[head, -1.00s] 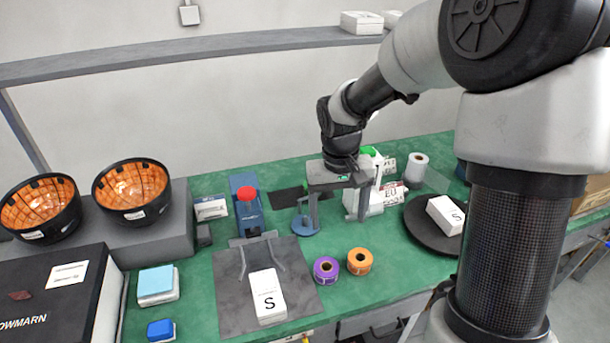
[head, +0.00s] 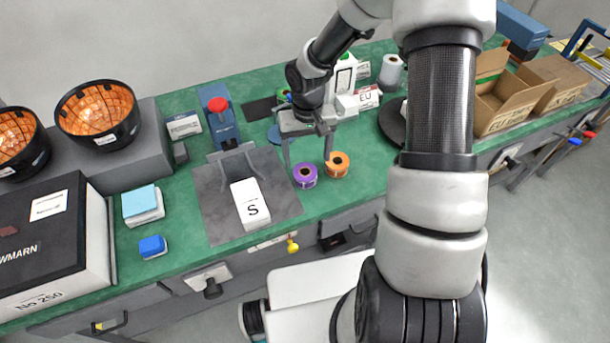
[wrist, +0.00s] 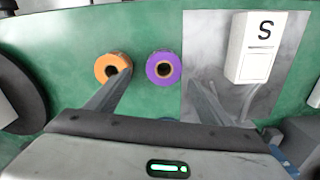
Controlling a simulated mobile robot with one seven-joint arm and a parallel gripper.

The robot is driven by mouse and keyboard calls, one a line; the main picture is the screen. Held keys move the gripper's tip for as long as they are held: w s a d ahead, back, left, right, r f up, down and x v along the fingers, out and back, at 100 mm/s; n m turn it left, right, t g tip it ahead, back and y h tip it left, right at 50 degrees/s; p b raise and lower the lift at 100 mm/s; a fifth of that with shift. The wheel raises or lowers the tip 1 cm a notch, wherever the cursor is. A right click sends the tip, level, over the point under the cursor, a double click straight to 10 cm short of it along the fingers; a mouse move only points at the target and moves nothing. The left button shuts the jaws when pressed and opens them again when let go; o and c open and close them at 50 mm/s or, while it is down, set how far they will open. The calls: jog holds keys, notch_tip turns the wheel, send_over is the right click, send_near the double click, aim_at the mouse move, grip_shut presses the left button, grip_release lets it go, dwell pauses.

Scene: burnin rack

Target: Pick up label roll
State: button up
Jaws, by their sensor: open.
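Two label rolls lie on the green bench. The purple roll (head: 305,175) is on the left and the orange roll (head: 337,164) is on the right in the head view. In the wrist view the orange roll (wrist: 113,68) is left and the purple roll (wrist: 163,68) is right of it. My gripper (head: 308,165) is open above and close to the rolls, with nothing between its fingers. In the wrist view the left finger overlaps the orange roll's lower edge, and the purple roll lies between the two finger lines, beyond the tips.
A grey mat with a white box marked S (head: 249,204) lies left of the rolls. A blue device with a red knob (head: 220,112) stands behind the mat. White cartons (head: 360,98) and a white roll (head: 391,71) stand behind. The bench's front edge is close.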

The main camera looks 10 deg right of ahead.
aim_at(305, 168)
jog(key=f, duration=0.5)
jog(key=shift+s+a+f, duration=0.1)
jog(key=shift+s+a, duration=0.1)
jog(key=shift+a, duration=0.15)
jog(key=shift+c, duration=0.3)
jog(key=c, duration=1.1)
